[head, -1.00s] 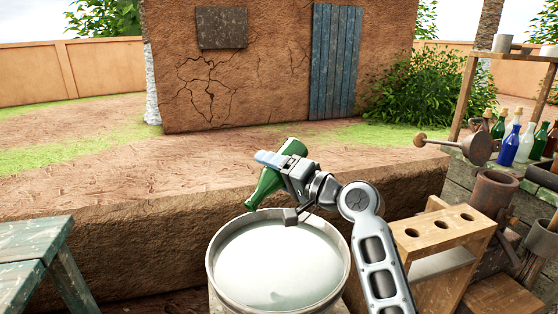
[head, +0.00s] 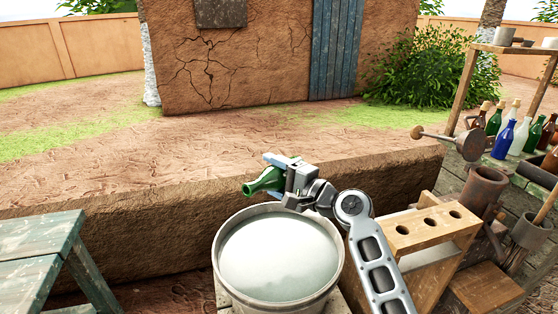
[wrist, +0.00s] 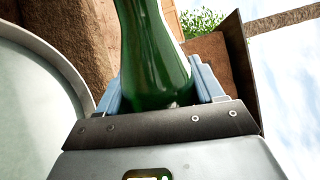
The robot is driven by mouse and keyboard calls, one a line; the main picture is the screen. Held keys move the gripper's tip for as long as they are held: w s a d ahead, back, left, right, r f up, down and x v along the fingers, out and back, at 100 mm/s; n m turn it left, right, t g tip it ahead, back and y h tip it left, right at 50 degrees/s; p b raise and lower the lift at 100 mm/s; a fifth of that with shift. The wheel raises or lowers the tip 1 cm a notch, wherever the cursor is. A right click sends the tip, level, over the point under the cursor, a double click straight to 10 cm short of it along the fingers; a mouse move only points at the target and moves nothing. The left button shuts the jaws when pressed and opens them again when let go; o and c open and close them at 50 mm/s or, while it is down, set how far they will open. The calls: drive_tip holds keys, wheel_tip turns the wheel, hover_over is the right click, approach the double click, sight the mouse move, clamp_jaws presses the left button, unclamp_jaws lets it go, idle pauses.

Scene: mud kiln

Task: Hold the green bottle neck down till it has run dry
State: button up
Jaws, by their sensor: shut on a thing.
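The green bottle (head: 265,181) is held in my gripper (head: 280,168) above the far rim of a round basin (head: 221,262) of pale liquid. The bottle lies nearly level in the head view, its neck pointing left and a little down. In the wrist view the green bottle (wrist: 153,50) stands between the two blue-grey fingers of my gripper (wrist: 160,90), which are shut on it. I see no stream from the mouth. The far part of the bottle is hidden by my gripper.
A wooden rack with holes (head: 432,230) stands right of the basin. Several corked bottles (head: 507,138) stand on a bench at the right. A green-painted table (head: 40,240) is at the left, and a mud wall (head: 110,225) runs behind the basin.

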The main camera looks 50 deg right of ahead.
drive_tip(key=shift+m, duration=0.3)
drive_tip(key=shift+r+m+p, duration=0.15)
drive_tip(key=shift+m+p, duration=0.15)
drive_tip(key=shift+p, duration=0.25)
drive_tip(key=shift+r+m+p, duration=0.15)
drive_tip(key=shift+m+p, duration=0.65)
drive_tip(key=shift+p, duration=0.2)
drive_tip(key=m+p, duration=0.4)
drive_tip(key=shift+f+m+p, duration=0.3)
drive_tip(key=shift+m, duration=0.5)
drive_tip(key=m, duration=0.3)
drive_tip(key=shift+m, duration=0.4)
drive_tip(key=m, duration=0.4)
